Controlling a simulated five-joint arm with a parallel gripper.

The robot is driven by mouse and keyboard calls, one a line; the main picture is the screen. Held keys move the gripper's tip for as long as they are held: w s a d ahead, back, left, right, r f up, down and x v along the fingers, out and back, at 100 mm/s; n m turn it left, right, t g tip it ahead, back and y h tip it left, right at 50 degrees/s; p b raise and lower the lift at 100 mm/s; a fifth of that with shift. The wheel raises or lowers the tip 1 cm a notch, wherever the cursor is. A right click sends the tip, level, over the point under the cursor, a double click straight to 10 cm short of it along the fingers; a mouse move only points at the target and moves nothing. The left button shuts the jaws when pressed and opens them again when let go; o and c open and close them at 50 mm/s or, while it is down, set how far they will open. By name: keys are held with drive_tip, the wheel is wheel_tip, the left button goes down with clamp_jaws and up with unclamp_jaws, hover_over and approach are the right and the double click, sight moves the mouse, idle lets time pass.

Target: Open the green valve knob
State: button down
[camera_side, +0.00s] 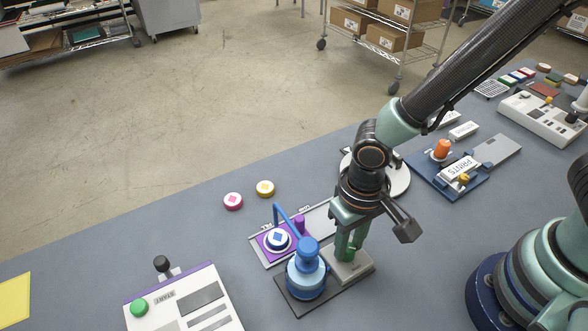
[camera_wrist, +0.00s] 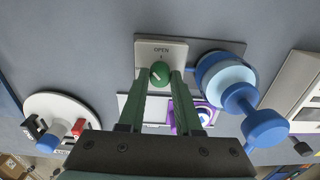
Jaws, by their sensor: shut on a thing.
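The green valve knob (camera_wrist: 159,74) sits on a light grey plate (camera_wrist: 176,49) marked OPEN in the wrist view. A small pale mark shows on the knob; its exact direction is hard to tell. My gripper (camera_wrist: 160,80) comes down over the knob with a green finger on either side, shut on it. In the side view my gripper (camera_side: 348,247) points down onto the grey plate (camera_side: 352,268), and its fingers hide most of the knob.
A blue pump-like device (camera_side: 306,281) stands close beside the plate, with a blue arm reaching over a purple tray (camera_side: 264,238). A START panel (camera_side: 185,305) with a green button is at front left. A white round stand (camera_wrist: 50,107) is near. The table's left middle is clear.

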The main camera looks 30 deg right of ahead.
sight(349, 247)
drive_tip(key=m, duration=0.4)
drive_tip(key=shift+m, duration=2.3)
drive_tip(key=c, duration=0.6)
unclamp_jaws()
wheel_tip(349, 247, up, 12)
drive_tip(key=shift+r, duration=0.1)
